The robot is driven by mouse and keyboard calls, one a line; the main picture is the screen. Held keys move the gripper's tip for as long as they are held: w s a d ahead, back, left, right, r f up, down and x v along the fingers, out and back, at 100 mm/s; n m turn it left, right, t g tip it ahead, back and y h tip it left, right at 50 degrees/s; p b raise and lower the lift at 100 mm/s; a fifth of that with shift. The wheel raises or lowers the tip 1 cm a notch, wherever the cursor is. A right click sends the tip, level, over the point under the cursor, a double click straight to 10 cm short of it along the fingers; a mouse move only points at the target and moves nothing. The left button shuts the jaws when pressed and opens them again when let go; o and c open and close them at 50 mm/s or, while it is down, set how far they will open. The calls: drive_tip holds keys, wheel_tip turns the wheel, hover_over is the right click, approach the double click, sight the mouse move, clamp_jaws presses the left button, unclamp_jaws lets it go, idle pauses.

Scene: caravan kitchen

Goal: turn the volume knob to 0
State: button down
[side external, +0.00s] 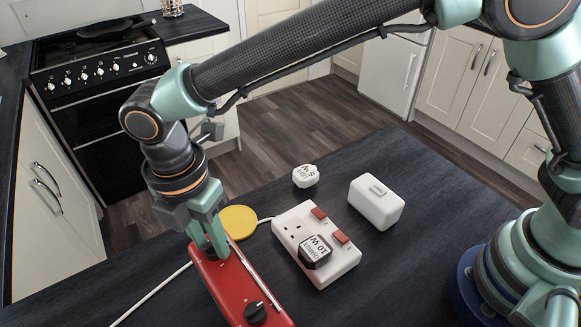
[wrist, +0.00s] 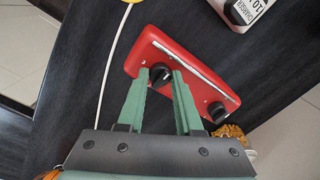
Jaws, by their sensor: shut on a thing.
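A red box-shaped device (side external: 230,283) lies on the dark table, with a thin light strip along its top. It also shows in the wrist view (wrist: 190,75). One black knob (wrist: 160,76) sits between the fingertips of my gripper (wrist: 162,80), which is shut on it. In the side view my gripper (side external: 208,240) reaches down onto the far end of the device and mostly hides this knob. A second black knob (side external: 255,312) with a light pointer mark stands free at the near end, and also shows in the wrist view (wrist: 217,112). I cannot read the markings or tell which knob is volume.
A white socket strip (side external: 287,225) with red switches holds a labelled black-and-white charger (side external: 315,251). A white charger (side external: 305,176), a white box (side external: 376,203) and a yellow disc (side external: 238,221) with a white cable lie nearby.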

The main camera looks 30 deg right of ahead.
sight(207, 247)
drive_tip(key=shift+s+f, duration=0.15)
drive_tip(key=shift+s, duration=0.05)
idle(0.3)
drive_tip(key=c, duration=0.6)
unclamp_jaws()
drive_tip(key=shift+o, duration=0.2)
drive_tip(key=shift+w, duration=0.1)
drive_tip(key=shift+w+r, duration=0.1)
drive_tip(key=shift+r, duration=0.55)
wheel_tip(207, 247, up, 11)
drive_tip(key=shift+w+a, duration=0.15)
drive_tip(key=shift+a, duration=0.15)
